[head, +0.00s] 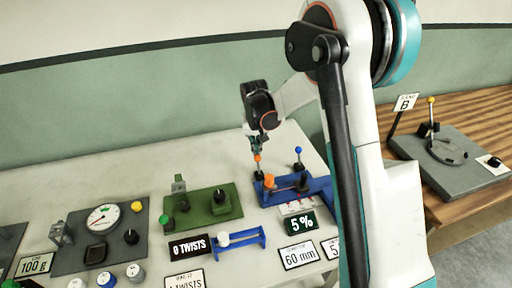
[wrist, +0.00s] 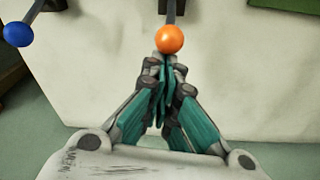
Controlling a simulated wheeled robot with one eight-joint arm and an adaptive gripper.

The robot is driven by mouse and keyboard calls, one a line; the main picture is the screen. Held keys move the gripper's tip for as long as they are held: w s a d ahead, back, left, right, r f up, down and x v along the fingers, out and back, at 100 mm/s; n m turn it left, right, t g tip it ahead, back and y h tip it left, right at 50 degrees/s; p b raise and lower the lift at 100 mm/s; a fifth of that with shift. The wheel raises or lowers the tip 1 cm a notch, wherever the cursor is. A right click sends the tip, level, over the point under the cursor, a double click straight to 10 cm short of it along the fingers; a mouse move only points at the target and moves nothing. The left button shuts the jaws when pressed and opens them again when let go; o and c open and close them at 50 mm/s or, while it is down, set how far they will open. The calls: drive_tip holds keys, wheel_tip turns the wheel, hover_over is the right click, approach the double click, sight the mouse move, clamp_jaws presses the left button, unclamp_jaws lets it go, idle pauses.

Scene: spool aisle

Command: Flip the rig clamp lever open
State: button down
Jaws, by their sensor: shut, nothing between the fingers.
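The blue rig (head: 320,187) on the white bench carries two upright levers. One has an orange ball knob (head: 257,158), the other a blue ball knob (head: 298,150). No label here shows which is the clamp lever. My gripper (head: 256,146) is shut and empty, pointing down at the orange knob. In the wrist view the orange knob (wrist: 170,40) is just beyond my closed fingertips (wrist: 164,62); I cannot tell whether they touch. The blue knob (wrist: 18,34) is at the far left there. My arm hides the rig's right end.
A larger orange knob (head: 269,181) sits low on the rig. A 5% display (head: 301,223) stands in front. A green fixture (head: 203,207) and a gauge panel (head: 101,240) are to the left. A grey stand (head: 457,160) is on the wooden table at right.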

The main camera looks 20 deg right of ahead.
sight(260, 159)
drive_tip(key=shift+s+r+t, duration=0.2)
drive_tip(key=shift+s+t, duration=0.05)
drive_tip(key=shift+t, duration=0.05)
drive_tip(key=s+t, duration=0.2)
drive_tip(key=s+r+t+b, duration=0.1)
drive_tip(key=s+t, duration=0.1)
drive_tip(key=t, duration=0.1)
drive_tip(key=shift+r+b, duration=0.15)
drive_tip(key=shift+b, duration=0.15)
drive_tip(key=shift+s+r, duration=0.15)
drive_tip(key=shift+s, duration=0.45)
drive_tip(key=shift+r, duration=0.1)
